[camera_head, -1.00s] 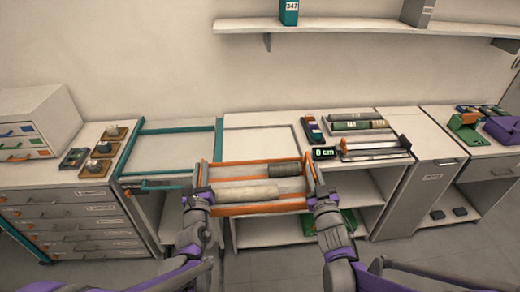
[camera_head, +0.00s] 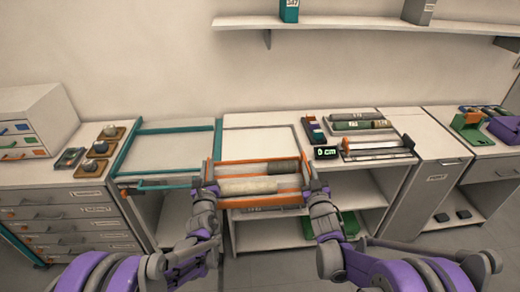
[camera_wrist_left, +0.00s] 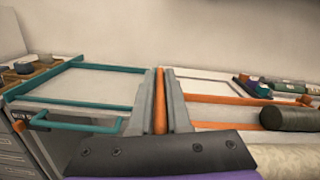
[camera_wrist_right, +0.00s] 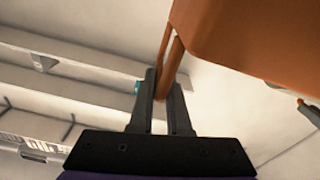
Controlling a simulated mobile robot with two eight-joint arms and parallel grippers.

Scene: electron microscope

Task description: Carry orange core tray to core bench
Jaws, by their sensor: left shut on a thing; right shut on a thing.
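The orange core tray (camera_head: 262,203) is held between my two grippers in front of the bench. It holds a pale core (camera_head: 250,186) and a dark core (camera_head: 282,168). My left gripper (camera_head: 208,191) is shut on the tray's left end; the left wrist view shows its fingers (camera_wrist_left: 160,108) around an orange bar. My right gripper (camera_head: 317,188) is shut on the right end; the right wrist view shows its fingers (camera_wrist_right: 165,105) around an orange bar. The bench top (camera_head: 255,138) behind the tray has a bare, grey-outlined area. Part of the bench front is hidden by the tray.
A teal-framed bay (camera_head: 170,145) lies left of the bare area. To its right are a display reading 0 cm (camera_head: 326,153), dark cores (camera_head: 360,125) and a rack (camera_head: 378,148). A drawer cabinet (camera_head: 70,210) stands at left. A wall shelf (camera_head: 350,27) runs above.

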